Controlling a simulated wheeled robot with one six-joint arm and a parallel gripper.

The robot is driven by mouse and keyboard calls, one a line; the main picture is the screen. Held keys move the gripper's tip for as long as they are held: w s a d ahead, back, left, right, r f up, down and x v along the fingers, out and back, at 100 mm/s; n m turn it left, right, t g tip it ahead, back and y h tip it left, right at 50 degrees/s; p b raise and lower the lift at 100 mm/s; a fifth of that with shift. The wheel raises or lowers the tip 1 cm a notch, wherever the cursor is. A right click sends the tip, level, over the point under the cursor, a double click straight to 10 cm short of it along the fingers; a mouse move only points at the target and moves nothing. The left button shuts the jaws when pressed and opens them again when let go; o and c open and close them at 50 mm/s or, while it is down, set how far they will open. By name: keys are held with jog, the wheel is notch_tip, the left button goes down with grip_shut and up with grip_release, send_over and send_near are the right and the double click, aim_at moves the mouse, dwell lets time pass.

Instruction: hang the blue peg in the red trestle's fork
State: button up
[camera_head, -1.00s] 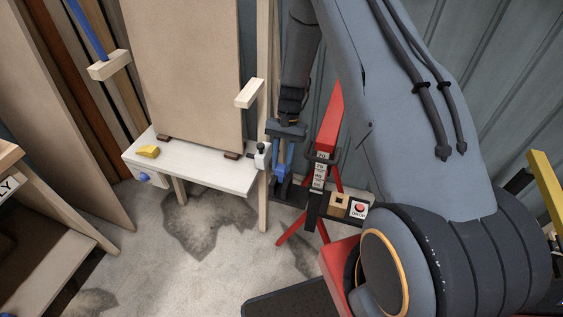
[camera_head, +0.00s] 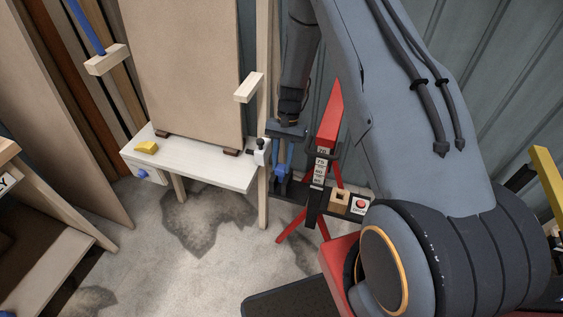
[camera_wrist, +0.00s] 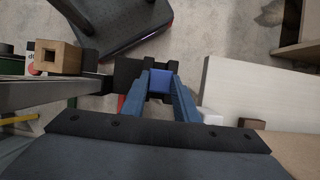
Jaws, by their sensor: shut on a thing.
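The blue peg (camera_wrist: 160,82) shows as a blue block between the fingertips in the wrist view. My gripper (camera_wrist: 160,76) is shut on it. In the head view my gripper (camera_head: 283,172) points down, just left of the red trestle (camera_head: 328,125), above the dark rail. The peg cannot be told from the blue fingers there. The trestle is upright, with a number scale on its front. Black blocks (camera_wrist: 128,73) sit by the fingertips in the wrist view; I cannot tell whether they are the fork or whether the peg touches them.
A holed wooden block (camera_head: 340,201) and a red button (camera_head: 360,204) sit right of the trestle's base. Concrete floor lies open in front.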

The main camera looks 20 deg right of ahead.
jog(key=shift+f, duration=0.4)
jog(key=o, duration=1.1)
jog(key=b+v, duration=0.2)
jog(key=v, duration=0.5)
jog(key=shift+r, duration=0.4)
